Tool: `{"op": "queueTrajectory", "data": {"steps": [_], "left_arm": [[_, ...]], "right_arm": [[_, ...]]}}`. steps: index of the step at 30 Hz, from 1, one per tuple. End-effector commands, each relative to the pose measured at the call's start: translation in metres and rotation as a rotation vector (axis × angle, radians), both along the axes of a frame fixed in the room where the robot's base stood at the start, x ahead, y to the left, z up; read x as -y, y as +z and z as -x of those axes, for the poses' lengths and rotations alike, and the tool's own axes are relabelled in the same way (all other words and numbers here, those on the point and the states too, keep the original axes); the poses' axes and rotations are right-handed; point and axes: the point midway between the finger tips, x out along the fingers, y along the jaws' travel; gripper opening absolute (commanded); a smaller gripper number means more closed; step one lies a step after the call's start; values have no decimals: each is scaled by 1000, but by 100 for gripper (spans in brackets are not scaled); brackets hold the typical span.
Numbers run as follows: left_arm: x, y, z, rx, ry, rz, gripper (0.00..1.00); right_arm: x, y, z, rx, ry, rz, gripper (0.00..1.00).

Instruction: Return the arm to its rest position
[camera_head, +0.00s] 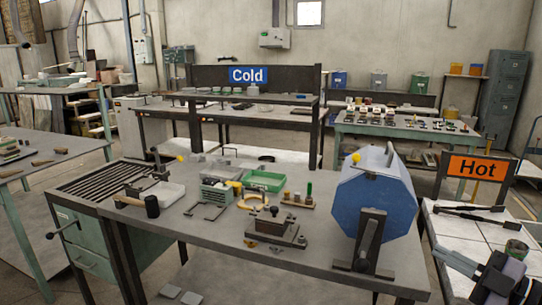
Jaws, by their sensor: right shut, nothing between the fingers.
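My right gripper (490,276) shows at the lower right edge of the head view, dark with a lighter grey part. It is shut and empty, over the white-topped table by the "Hot" sign. A dark long-handled tool (470,214) lies on that table beyond the gripper, apart from it. A small dark greenish cup (517,249) is close to the gripper; I cannot tell whether they touch. My left gripper is not in view.
The grey workbench (330,262) holds a blue drum (375,205), a green tray (264,180), a black-headed mallet (152,206) and a small vise-like block (276,230). The orange "Hot" sign (477,168) stands behind the white table (455,240). The "Cold" bench (250,113) is farther back.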

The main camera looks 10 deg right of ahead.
Motion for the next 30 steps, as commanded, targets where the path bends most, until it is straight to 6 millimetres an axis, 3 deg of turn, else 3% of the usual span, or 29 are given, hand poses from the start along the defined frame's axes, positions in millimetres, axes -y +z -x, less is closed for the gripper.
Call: {"op": "queueTrajectory", "data": {"steps": [1, 8, 15, 21, 25, 30], "left_arm": [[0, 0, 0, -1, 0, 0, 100], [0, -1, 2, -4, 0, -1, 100], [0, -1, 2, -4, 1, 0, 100], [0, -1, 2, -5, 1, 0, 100], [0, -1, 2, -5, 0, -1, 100], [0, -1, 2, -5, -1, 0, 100]], "right_arm": [[-3, -28, 4, -51, -52, -62, 0], [-23, -140, 35, -296, -286, -260, 0], [-76, -243, 94, -615, -487, -423, 0], [-130, -294, 145, -860, -586, -521, 0], [-154, -308, 165, -956, -613, -551, 0], [-163, -313, 172, -997, -623, -564, 0]]}}
